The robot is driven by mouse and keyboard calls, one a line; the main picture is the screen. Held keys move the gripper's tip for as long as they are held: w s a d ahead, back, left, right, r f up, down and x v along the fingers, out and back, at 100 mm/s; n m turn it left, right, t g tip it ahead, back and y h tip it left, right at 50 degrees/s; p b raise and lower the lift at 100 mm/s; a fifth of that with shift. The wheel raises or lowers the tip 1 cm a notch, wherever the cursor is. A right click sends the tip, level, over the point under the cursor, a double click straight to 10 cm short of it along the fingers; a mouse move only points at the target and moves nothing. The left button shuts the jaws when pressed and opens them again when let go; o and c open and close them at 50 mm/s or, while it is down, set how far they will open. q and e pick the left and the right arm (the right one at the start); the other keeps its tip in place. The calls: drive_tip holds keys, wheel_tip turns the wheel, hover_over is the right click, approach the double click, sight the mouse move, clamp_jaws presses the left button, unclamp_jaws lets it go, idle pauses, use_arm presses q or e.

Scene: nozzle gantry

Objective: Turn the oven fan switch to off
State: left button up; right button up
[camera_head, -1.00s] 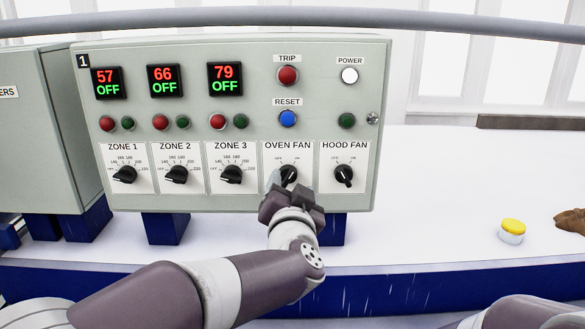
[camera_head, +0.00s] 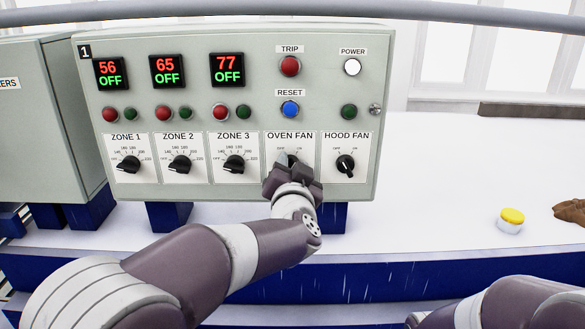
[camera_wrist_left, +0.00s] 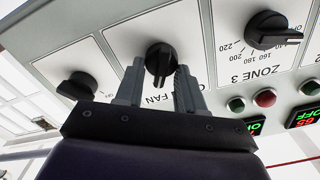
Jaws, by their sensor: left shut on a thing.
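The oven fan switch is a black rotary knob on a white plate under the OVEN FAN label, in the lower right part of the grey control panel (camera_head: 330,100). In the left wrist view the oven fan knob (camera_wrist_left: 160,60) sits between the two fingers of my left gripper (camera_wrist_left: 159,72). In the head view my left gripper (camera_head: 292,168) covers most of this knob, so its pointer cannot be read there. My left gripper is shut on the knob. My right gripper is not in view; only part of my right arm shows at the lower right.
The hood fan knob (camera_head: 346,165) is just right of the gripper and the zone 3 knob (camera_head: 235,164) is to its left. The red trip button (camera_head: 290,66) and blue reset button (camera_head: 291,109) are above. A yellow-lidded jar (camera_head: 511,219) stands on the white bench at right.

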use_arm(q)
drive_tip(key=shift+f, duration=0.1)
drive_tip(key=n+b, duration=0.2)
drive_tip(key=n, duration=0.1)
drive_tip(key=n+b, duration=0.1)
drive_tip(key=n, duration=0.3)
drive_tip(key=a+n+b, duration=0.1)
drive_tip(key=n+b, duration=0.1)
drive_tip(key=n, duration=0.2)
drive_tip(key=shift+b, duration=0.3)
drive_tip(key=shift+n, duration=0.5)
drive_tip(key=o, duration=1)
